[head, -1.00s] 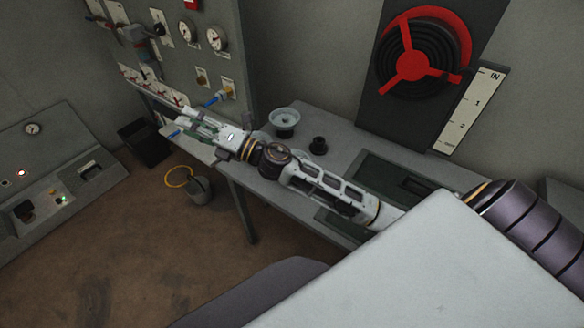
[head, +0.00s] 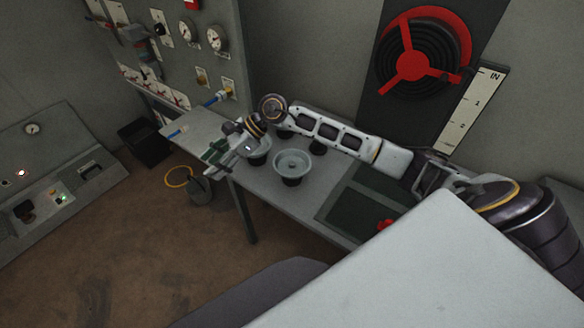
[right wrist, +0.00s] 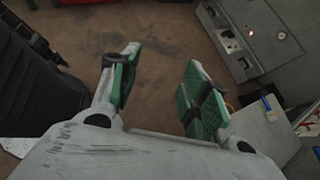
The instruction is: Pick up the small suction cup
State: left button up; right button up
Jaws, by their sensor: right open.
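Several cup-like pieces stand on the grey table (head: 262,196) in the head view. A grey wide-rimmed cup (head: 292,163) stands upright near the middle. Another grey cup (head: 260,152) is partly hidden behind my right gripper. A small dark piece (head: 318,148) shows just below my forearm; it looks the smallest, but I cannot tell for sure which is the small suction cup. My right gripper (head: 216,160) is open and empty, left of the cups, near the table's front edge. In the right wrist view its green-padded fingers (right wrist: 165,92) are apart over floor. My left gripper is not in view.
A gauge panel (head: 180,45) stands behind the table's left end. A red-handled wheel (head: 412,60) is on the back wall. A bucket (head: 198,190) and a black bin (head: 143,143) stand on the floor. A dark tray-like area (head: 350,205) lies at the table's right.

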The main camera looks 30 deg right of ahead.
jog(key=w+d+f+n+g+h, duration=0.1)
jog(key=d+h, duration=1)
jog(key=d, duration=1.5)
jog(key=shift+n+g, duration=0.5)
jog(key=shift+n, duration=0.3)
jog(key=shift+w+f, duration=0.1)
jog(key=shift+f, duration=0.1)
jog(key=p, duration=0.1)
send_over(292, 163)
jog(key=shift+w+d+f, duration=0.1)
jog(key=shift+f, duration=2)
jog(key=shift+w+d+f, duration=0.1)
jog(key=shift+f, duration=2)
jog(key=shift+s+a+f+p, duration=0.15)
jog(key=shift+f+p, duration=0.2)
jog(key=shift+f, duration=0.2)
jog(key=shift+s+a+f+p, duration=0.1)
jog(key=shift+f+p, duration=0.25)
jog(key=shift+f, duration=0.2)
jog(key=shift+f+p, duration=0.35)
jog(key=shift+f, duration=1.15)
jog(key=shift+c, duration=0.3)
